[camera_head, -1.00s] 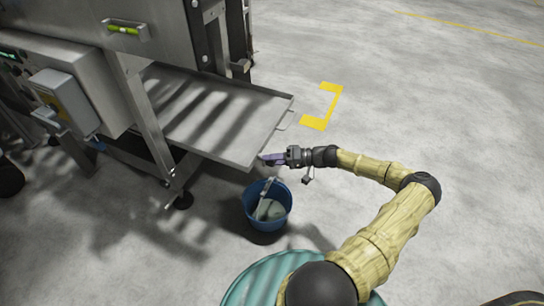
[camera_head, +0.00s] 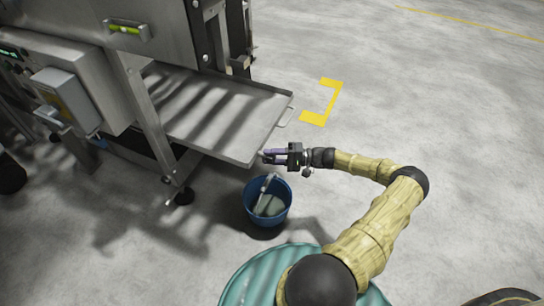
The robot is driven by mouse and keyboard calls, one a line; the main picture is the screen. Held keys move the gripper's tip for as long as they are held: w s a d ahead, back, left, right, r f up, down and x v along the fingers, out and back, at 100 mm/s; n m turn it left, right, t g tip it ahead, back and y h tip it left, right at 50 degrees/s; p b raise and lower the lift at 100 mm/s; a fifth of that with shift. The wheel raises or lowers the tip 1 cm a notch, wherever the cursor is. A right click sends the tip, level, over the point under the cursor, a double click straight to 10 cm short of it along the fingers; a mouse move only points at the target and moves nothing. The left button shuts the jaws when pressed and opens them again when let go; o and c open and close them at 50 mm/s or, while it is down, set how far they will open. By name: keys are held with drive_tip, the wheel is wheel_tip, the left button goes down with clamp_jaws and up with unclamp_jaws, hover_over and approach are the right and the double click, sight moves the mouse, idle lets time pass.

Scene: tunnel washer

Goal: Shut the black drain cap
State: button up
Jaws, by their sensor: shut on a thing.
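A pale pipe or handle (camera_head: 265,187) stands tilted in the blue bucket (camera_head: 250,204), under the gripper.
The steel washer frame (camera_head: 150,125) and a grey control box (camera_head: 66,100) stand at the left. A green drum top (camera_head: 240,285) is in front, under my arm. A yellow floor mark (camera_head: 325,105) lies behind the tray. The floor at right is clear.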

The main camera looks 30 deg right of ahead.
drive_tip(key=o, duration=1)
drive_tip(key=shift+d, duration=0.15)
drive_tip(key=p+v, duration=0.2)
drive_tip(key=v, duration=1.5)
drive_tip(key=shift+s+p, duration=0.15)
drive_tip(key=shift+p, duration=0.25)
